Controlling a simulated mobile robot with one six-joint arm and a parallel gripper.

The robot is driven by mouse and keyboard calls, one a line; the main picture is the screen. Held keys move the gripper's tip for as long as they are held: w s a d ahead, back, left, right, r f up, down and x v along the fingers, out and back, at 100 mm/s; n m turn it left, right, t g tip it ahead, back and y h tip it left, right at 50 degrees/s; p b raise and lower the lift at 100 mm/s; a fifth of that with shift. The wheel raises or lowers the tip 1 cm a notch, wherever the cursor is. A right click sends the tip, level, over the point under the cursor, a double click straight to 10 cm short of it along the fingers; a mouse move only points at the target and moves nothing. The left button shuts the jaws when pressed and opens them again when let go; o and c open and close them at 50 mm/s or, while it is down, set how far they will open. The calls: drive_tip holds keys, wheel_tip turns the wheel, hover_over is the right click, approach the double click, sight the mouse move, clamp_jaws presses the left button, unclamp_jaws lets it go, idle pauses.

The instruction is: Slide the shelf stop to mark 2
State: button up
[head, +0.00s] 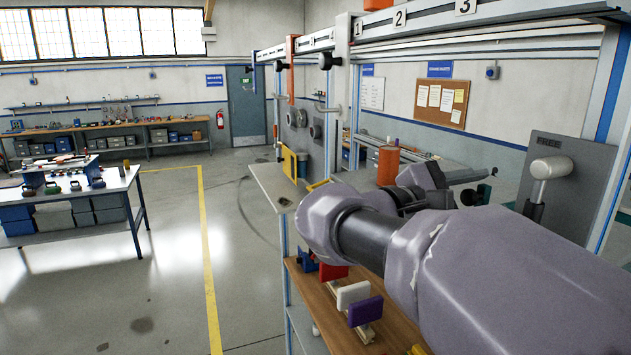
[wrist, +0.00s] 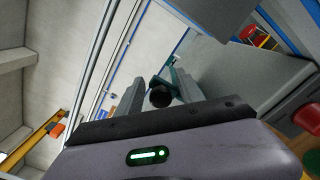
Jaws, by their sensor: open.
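A numbered rail (head: 480,25) runs along the top right of the head view, with mark 1 (head: 357,27), mark 2 (head: 399,17) and mark 3 (head: 465,6). A pale grey upright slider (head: 342,55) with a black knob (head: 326,61) hangs at mark 1, left of mark 2; it looks like the shelf stop, but I cannot be sure. My gripper (wrist: 156,88) is open, well below the rail in the head view and partly hidden by my arm. In the wrist view a black round knob (wrist: 161,97) on a teal part (wrist: 168,82) shows between its fingers; I cannot tell the depth.
An orange upright (head: 291,68) stands farther back on a similar rail. A grey panel (head: 575,185) with a white-headed lever (head: 551,168) is at right. Below my arm, a wooden shelf (head: 318,307) carries red, white and purple blocks.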

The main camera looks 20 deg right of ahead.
drive_tip(key=shift+s+d, duration=0.1)
drive_tip(key=shift+c, duration=0.3)
clamp_jaws()
idle(1.1)
